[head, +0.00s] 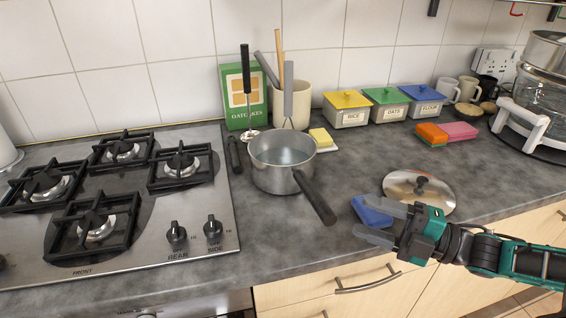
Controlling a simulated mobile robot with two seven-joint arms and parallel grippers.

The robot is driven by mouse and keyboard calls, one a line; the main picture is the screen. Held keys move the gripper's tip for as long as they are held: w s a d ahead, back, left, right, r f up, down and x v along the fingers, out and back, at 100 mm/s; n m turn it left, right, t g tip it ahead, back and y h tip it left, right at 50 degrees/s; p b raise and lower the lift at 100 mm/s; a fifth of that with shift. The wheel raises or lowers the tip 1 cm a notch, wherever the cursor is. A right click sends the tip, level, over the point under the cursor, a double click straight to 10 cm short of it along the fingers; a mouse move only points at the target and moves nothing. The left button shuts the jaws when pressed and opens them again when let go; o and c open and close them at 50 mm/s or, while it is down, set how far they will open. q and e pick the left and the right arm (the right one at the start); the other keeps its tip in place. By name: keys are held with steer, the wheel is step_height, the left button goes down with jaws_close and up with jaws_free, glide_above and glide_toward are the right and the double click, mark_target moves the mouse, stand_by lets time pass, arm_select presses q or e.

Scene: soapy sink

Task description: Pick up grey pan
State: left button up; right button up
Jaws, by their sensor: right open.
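The grey pan (281,175) stands upright on the dark counter, right of the hob. Its long black handle (316,199) points toward the front right, and a short black handle shows on its left side. My right gripper (365,223) is open at the counter's front edge, right of and a little nearer than the end of the pan's handle, and apart from it. A blue sponge or cloth (369,209) lies just by its fingertips; I cannot tell whether they touch. My left gripper is not in view.
A metal lid (420,186) lies behind my right gripper. The gas hob (150,255) is on the left. Behind the pan stand a green oatcakes box (233,100), a utensil pot (301,97) and yellow butter or sponge (321,138). Counter in front of the pan is clear.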

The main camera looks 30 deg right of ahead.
mark_target(312, 190)
steer(key=b+x, duration=0.1)
steer(key=x, duration=0.5)
steer(key=shift+b, duration=0.4)
steer(key=shift+r+b+x, duration=0.2)
steer(key=shift+b+x, duration=0.25)
steer(key=shift+x, duration=0.6)
steer(key=shift+r+b+x, duration=0.15)
steer(key=shift+b+x, duration=0.25)
steer(key=shift+x, duration=0.7)
steer(key=shift+w+a+r, duration=0.1)
steer(key=shift+w+a, duration=0.3)
steer(key=shift+w, duration=0.2)
jaws_close()
steer(key=shift+r, duration=0.25)
